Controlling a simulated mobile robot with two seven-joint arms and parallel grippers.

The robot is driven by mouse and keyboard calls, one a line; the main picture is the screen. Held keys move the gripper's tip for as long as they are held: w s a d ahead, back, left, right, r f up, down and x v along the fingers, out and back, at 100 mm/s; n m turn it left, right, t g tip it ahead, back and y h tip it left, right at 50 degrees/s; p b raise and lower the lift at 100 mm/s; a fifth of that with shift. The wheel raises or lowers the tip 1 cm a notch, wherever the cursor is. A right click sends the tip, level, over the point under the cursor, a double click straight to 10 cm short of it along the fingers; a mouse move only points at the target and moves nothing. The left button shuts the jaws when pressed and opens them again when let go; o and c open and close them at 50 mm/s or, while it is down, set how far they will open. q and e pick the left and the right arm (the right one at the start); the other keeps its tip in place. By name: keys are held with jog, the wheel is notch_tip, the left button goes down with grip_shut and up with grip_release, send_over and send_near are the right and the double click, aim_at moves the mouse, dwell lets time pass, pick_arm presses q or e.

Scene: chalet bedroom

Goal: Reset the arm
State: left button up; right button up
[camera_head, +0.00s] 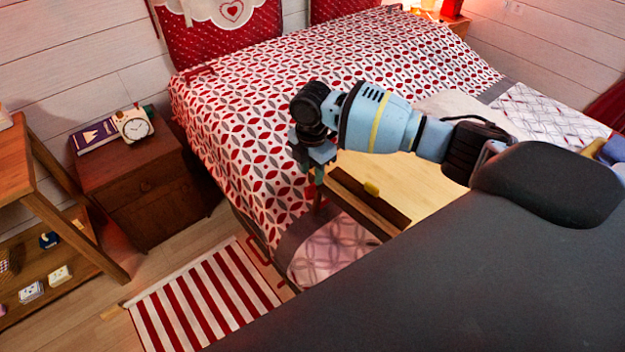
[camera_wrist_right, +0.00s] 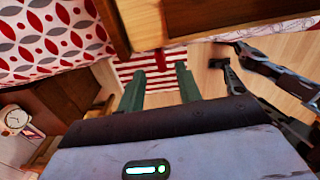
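My right arm reaches in from the right in the head view, above the bed (camera_head: 240,110). My right gripper (camera_head: 318,180) points down near the bed's front edge, beside the left end of a wooden tray or board (camera_head: 420,185). In the right wrist view its two grey-green fingers (camera_wrist_right: 159,88) stand apart with nothing between them, and the striped rug shows beyond. My left gripper is not seen in the head view. A dark jointed shape at the right of the wrist view cannot be made out clearly.
A nightstand (camera_head: 140,180) with a clock (camera_head: 134,125) and a book (camera_head: 96,136) stands left of the bed. A wooden shelf (camera_head: 75,225) is at far left. A red-striped rug (camera_head: 205,300) lies on open floor.

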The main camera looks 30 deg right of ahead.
jog(key=shift+r, duration=0.85)
jog(key=shift+f, duration=0.1)
jog(key=s+a+f+m+t+y, duration=0.45)
jog(key=s+a+f+m, duration=0.25)
jog(key=s+a+f, duration=0.8)
jog(key=s+d+f+m+t+h, duration=0.1)
jog(key=s+d+f+m+t, duration=0.1)
jog(key=s+m, duration=0.3)
jog(key=s+d+f+m+t+h, duration=0.1)
jog(key=s+d+m, duration=0.3)
jog(key=s, duration=1)
jog(key=shift+d+f+m+t+p, duration=0.35)
jog(key=shift+f+m+t, duration=0.3)
jog(key=shift+m, duration=0.55)
jog(key=shift+s+h, duration=0.2)
jog(key=shift+h, duration=0.15)
